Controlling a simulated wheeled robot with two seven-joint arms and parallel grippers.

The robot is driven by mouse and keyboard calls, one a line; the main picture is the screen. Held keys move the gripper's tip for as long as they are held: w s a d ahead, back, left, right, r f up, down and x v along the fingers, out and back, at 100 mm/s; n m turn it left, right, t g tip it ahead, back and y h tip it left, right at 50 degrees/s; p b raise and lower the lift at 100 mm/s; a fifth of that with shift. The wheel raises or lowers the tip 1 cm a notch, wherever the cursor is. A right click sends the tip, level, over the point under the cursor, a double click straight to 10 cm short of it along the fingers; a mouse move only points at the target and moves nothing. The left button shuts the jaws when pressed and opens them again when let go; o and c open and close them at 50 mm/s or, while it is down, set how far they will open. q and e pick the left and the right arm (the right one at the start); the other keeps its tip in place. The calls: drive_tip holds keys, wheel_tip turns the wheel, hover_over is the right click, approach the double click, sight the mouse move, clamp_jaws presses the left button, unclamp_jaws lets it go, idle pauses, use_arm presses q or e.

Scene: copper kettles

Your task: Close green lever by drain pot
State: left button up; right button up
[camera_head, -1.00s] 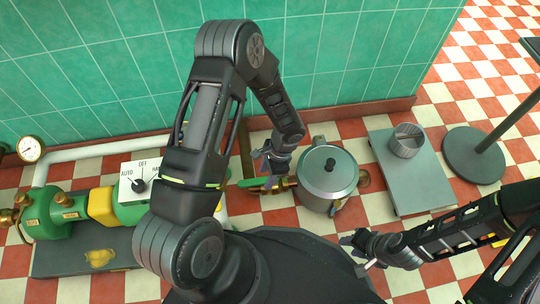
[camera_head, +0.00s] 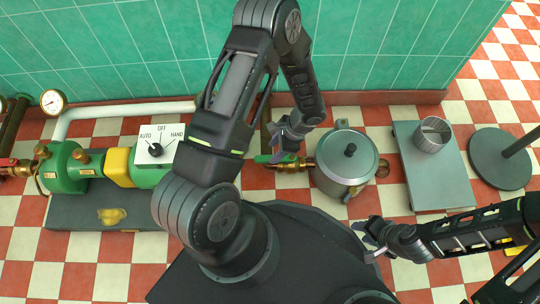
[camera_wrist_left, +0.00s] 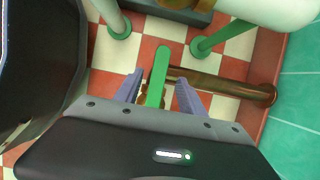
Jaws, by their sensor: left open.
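The drain pot (camera_head: 345,170) is a grey lidded pot with a black knob, standing on the checkered floor right of the middle in the head view. A brass valve (camera_head: 291,166) on a pipe joins its left side. The green lever (camera_head: 266,158) lies over this valve, pointing left, away from the pot. My left gripper (camera_head: 285,140) is open, just above the lever. In the left wrist view the lever (camera_wrist_left: 157,80) runs between its two spread fingers; I cannot tell whether they touch it. My right gripper (camera_head: 366,240) is open and empty, in front of the pot.
A green pump (camera_head: 65,172) with a switch box (camera_head: 161,147) stands at left, with a gauge (camera_head: 53,101) behind it. A grey platform (camera_head: 440,185) carrying a metal cylinder (camera_head: 432,135) is right of the pot. The tiled wall (camera_head: 110,60) closes the back.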

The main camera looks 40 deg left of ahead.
sight(267, 158)
use_arm(q)
drive_tip(key=b+x, duration=0.1)
drive_tip(key=x, duration=0.3)
drive_tip(key=shift+f, duration=0.2)
drive_tip(key=shift+c, duration=0.5)
clamp_jaws()
idle(0.8)
